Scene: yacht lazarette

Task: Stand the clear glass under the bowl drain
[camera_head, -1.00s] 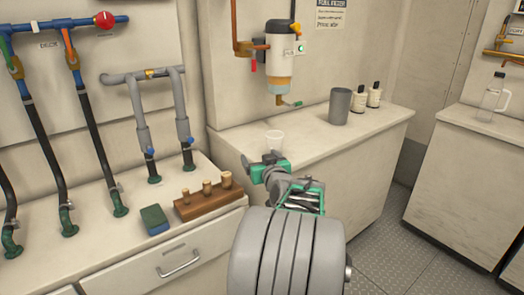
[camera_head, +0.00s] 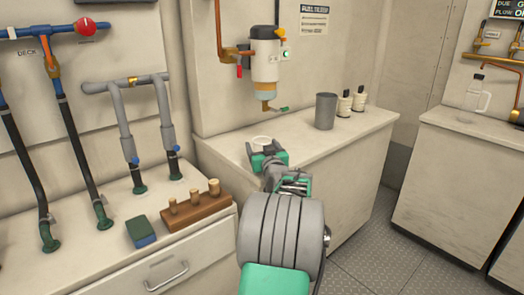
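The clear glass (camera_head: 262,141) stands on the back counter, below and slightly left of the filter's bowl drain. Only its upper part shows; my gripper hides the rest. My gripper (camera_head: 266,152) is at the glass, on its near side, with fingers apart to the left and right. It looks open; I cannot tell whether a finger touches the glass. The fuel filter (camera_head: 265,62) hangs on the wall above, with an amber-bottomed bowl (camera_head: 266,90).
A grey cup (camera_head: 325,111) and two small bottles (camera_head: 351,102) stand right of the glass. A wooden block with plugs (camera_head: 197,210) and a green-blue sponge (camera_head: 140,231) lie on the left counter. A clear jug (camera_head: 474,92) stands on the right counter.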

